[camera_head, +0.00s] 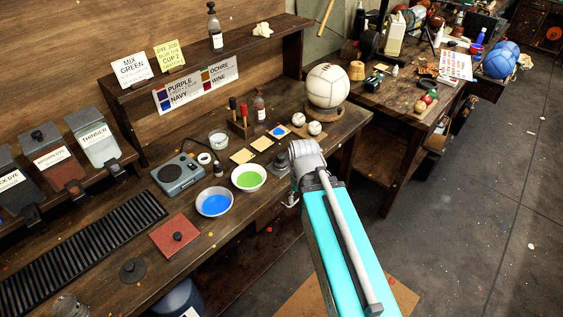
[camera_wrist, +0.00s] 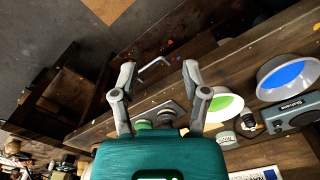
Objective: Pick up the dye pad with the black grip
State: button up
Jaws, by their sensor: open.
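One has a dark top (camera_wrist: 166,117) and looks like the dye pad with the black grip; the other looks pale green (camera_wrist: 143,125). My gripper (camera_wrist: 158,73) is open and empty, its fingers spread to either side of this plate. My gripper's body hides the lower parts of both items. In the head view, a dark-topped small item (camera_head: 281,161) shows just left of my arm's end.
A bowl of green dye (camera_head: 249,177) and a bowl of blue dye (camera_head: 214,203) stand left of my arm. A blue-grey device (camera_head: 180,175) stands behind them. A red square piece with a black knob (camera_head: 176,238) lies front left. A white ball (camera_head: 328,86) stands behind.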

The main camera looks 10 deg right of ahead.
aim_at(280, 155)
jog(key=o, duration=0.4)
jog(key=shift+w, duration=0.45)
jog(key=shift+o, duration=0.2)
jog(key=w+r+n+p, duration=0.2)
jog(key=w+n, duration=0.9)
jog(key=w, duration=1.6)
jog(key=shift+a+r, duration=0.15)
jog(key=shift+a, duration=0.05)
jog(key=shift+w+n, duration=0.4)
jog(key=shift+w, duration=0.05)
notch_tip(280, 155, down, 9)
jog(key=b, duration=0.8)
jog(key=shift+r, duration=0.2)
jog(key=shift+f, duration=0.1)
jog(key=shift+w+f+b, duration=0.15)
jog(key=shift+f+b, duration=2.35)
jog(key=shift+b, duration=0.25)
